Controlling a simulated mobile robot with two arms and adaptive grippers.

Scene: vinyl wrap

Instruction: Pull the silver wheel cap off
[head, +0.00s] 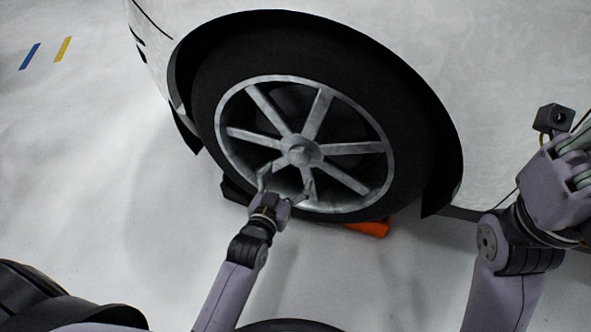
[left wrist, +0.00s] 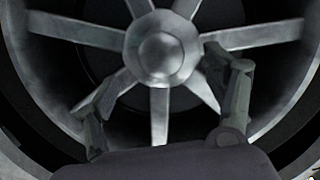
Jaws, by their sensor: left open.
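The silver wheel cap (head: 301,150) is the round hub at the centre of the spoked wheel (head: 254,97). In the left wrist view the cap (left wrist: 161,53) sits in the upper middle, on the hub where the spokes meet. My left gripper (head: 287,178) is open in front of the lower part of the wheel. Its fingers (left wrist: 160,85) are spread to either side below the cap and hold nothing. I cannot tell whether a finger touches a spoke.
The black tyre (head: 222,63) sits in the wheel arch of a white car body (head: 500,60). An orange object (head: 368,228) and a dark block (head: 236,190) lie on the floor by the tyre. The pale floor at left is clear, with blue and yellow marks.

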